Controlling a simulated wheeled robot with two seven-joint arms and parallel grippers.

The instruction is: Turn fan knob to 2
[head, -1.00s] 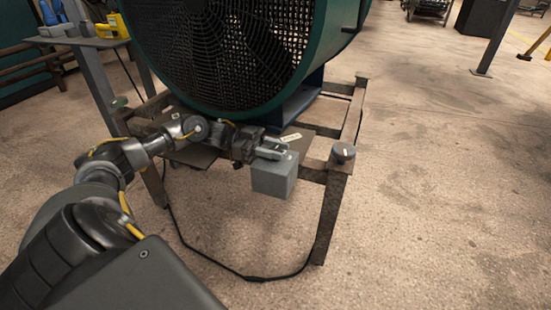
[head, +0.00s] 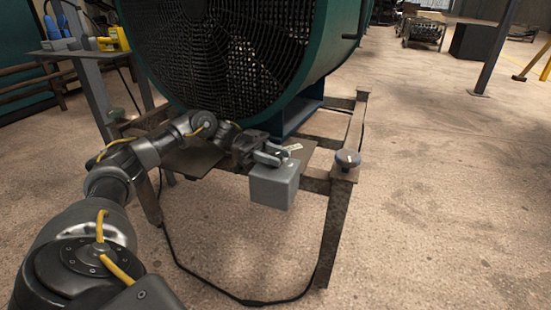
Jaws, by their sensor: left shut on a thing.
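The large fan (head: 225,45) has a dark green housing and a black grille, and stands on a brown metal frame (head: 335,215). A grey control box (head: 272,188) is at the front of the frame. My left gripper (head: 281,157) reaches in from the left, with its fingers at the top of this box. It is shut on the fan knob there. The fingers mostly hide the knob, so I cannot read its setting. A small pale label (head: 294,147) shows just behind the fingertips. My right gripper is not in view.
A round grey cap (head: 347,157) tops the frame's front right corner. A black cable (head: 215,288) loops on the floor below. A small table (head: 80,45) with a yellow tool (head: 116,38) stands at the left. The floor on the right is open.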

